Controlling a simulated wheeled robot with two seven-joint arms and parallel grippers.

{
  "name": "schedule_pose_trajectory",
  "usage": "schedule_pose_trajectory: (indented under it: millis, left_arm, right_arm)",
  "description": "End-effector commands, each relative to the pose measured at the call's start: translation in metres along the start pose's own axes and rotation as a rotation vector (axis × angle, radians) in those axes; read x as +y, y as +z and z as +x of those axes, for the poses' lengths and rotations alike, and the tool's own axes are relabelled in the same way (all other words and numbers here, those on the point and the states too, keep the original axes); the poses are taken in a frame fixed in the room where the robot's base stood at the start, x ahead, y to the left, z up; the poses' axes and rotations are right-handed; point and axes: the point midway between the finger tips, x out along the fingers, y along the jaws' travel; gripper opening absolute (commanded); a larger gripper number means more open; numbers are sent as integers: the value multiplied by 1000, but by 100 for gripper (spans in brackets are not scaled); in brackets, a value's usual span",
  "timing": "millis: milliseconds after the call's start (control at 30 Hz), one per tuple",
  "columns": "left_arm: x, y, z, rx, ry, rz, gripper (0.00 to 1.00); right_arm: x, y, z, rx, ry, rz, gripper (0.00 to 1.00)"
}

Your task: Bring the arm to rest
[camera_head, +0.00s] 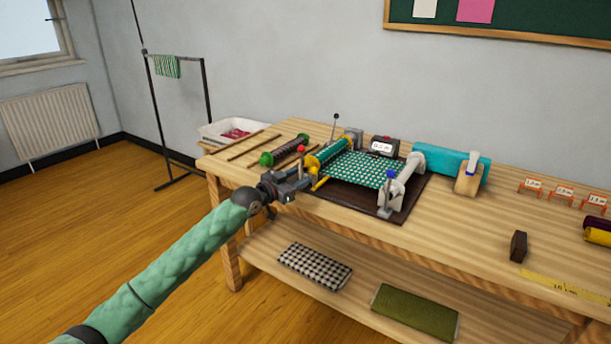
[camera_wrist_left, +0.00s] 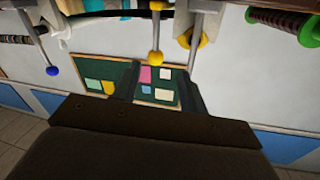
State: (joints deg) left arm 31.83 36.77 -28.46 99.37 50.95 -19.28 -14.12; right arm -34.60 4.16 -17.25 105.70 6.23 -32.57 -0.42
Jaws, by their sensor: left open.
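My left arm comes in from the lower left in the head view. Its green sleeve ends in my dark left gripper (camera_head: 292,188), near the table's front edge, by the left end of the cloth-winding device. In the left wrist view the two dark fingers (camera_wrist_left: 155,92) stand apart. Only the distant wall board shows between them, so the gripper looks empty. The device (camera_head: 372,202) has a dark base, rollers and a green-and-white patterned cloth (camera_head: 366,169). Yellow-tipped levers (camera_wrist_left: 155,58) hang close above the fingers in the wrist view. My right gripper is not in view.
The wooden table (camera_head: 478,228) has a lower shelf with a checked cloth (camera_head: 315,266) and an olive bundle (camera_head: 414,312). A green-ended roller (camera_head: 286,148), a white bin (camera_head: 216,136) and a dark block (camera_head: 518,246) are around. The floor at left is free.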

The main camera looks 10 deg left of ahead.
Motion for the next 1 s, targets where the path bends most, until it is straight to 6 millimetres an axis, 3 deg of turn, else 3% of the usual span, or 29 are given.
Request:
schedule_pose_trajectory:
  millis: [433, 567, 767, 1000]
  left_arm:
    - [0, 0, -9, 0, 1, 0, 43]
    - [12, 10, -11, -18, 10, -6, 43]
    - [72, 57, -30, -120, 51, -29, 43]
    - [153, 118, -73, -283, 85, -62, 43]
  right_arm:
    - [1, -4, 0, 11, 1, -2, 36]
    - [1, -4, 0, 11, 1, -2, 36]
    - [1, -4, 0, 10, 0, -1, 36]
    - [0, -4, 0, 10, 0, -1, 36]
